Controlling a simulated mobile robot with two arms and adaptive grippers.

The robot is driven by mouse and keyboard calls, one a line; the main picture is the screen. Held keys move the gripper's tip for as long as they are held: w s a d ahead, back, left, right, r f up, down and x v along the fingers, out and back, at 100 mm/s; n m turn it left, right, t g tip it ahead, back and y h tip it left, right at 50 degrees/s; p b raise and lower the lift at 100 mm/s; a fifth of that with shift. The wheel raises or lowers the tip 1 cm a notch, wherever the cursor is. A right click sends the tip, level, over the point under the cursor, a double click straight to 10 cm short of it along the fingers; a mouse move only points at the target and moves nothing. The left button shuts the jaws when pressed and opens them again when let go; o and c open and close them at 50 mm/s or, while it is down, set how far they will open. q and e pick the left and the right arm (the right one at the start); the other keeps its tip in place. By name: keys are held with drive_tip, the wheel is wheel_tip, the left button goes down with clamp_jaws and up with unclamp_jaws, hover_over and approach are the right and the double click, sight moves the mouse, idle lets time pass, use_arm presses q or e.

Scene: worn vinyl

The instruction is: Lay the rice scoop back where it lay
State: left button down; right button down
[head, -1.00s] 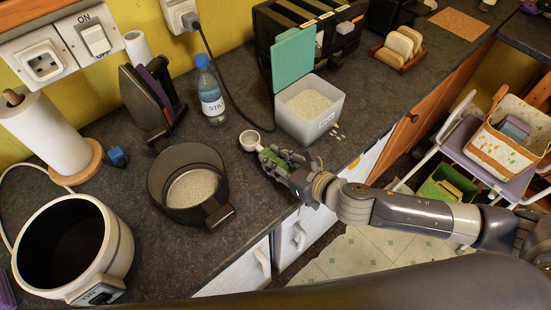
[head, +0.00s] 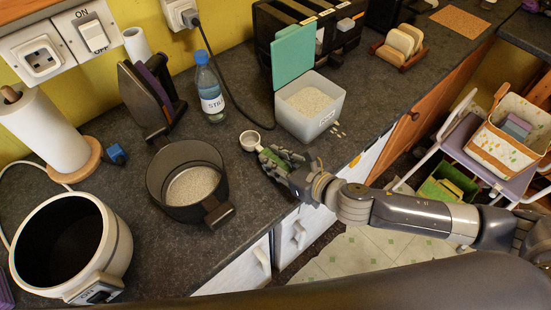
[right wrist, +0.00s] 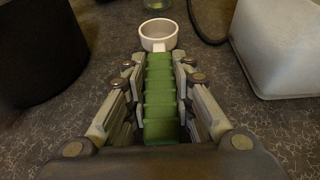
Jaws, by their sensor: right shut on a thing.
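The rice scoop has a small white cup (head: 250,139) and a green handle. My right gripper (head: 272,158) is shut on the handle, with the cup sticking out past the fingertips, low over the counter in front of the rice box. In the right wrist view the scoop's green handle (right wrist: 160,95) lies lengthwise between the fingers of my gripper (right wrist: 160,68), and the round cup (right wrist: 158,35) points away. I cannot tell whether the scoop touches the counter. The white rice box (head: 312,112) stands open with its teal lid (head: 293,57) raised. My left gripper is not in view.
A dark pot (head: 187,180) with rice stands left of the scoop, its handle toward the front edge. The cooker (head: 118,250) is at front left. Several rice grains lie right of the box. Some counter around the scoop is clear.

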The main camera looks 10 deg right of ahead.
drive_tip(key=c, duration=1.3)
unclamp_jaws()
drive_tip(key=shift+d, duration=0.1)
drive_tip(key=shift+p+v, duration=0.55)
drive_tip(key=shift+v, duration=0.8)
drive_tip(key=shift+p+v, duration=0.45)
drive_tip(key=shift+v, duration=2)
drive_tip(key=shift+s+d, duration=0.1)
drive_tip(key=shift+s, duration=0.05)
drive_tip(key=shift+r, duration=0.1)
